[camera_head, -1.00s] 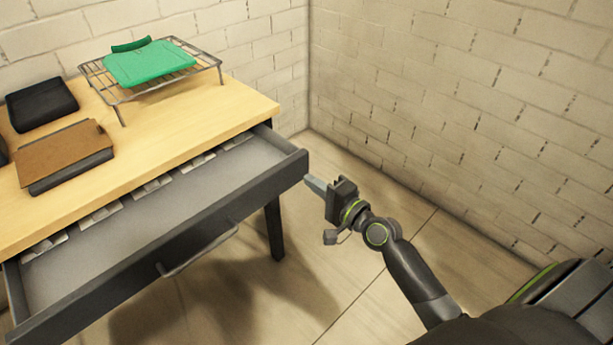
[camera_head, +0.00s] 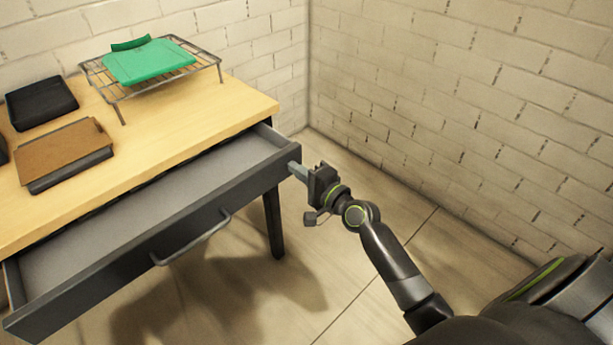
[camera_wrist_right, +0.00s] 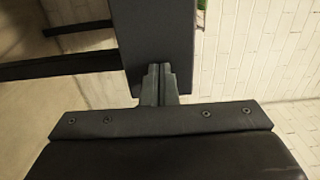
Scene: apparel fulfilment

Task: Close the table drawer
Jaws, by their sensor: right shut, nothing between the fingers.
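The dark grey table drawer (camera_head: 160,249) is partly open, sticking out from under the light wood tabletop (camera_head: 190,120). Its bar handle (camera_head: 190,241) is on the front face. My right gripper (camera_head: 294,168) is shut and empty, its tips at the right end of the drawer front and seemingly touching it. In the right wrist view the shut fingers (camera_wrist_right: 158,72) lie against a dark panel (camera_wrist_right: 152,35), which appears to be the drawer front. My left gripper is not in view.
On the tabletop are a wire rack (camera_head: 205,65) with a green folded garment (camera_head: 148,62), a black folded item (camera_head: 40,103) and a brown item (camera_head: 62,153) on a dark one. Brick walls stand behind and at right. Floor right of the table is clear.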

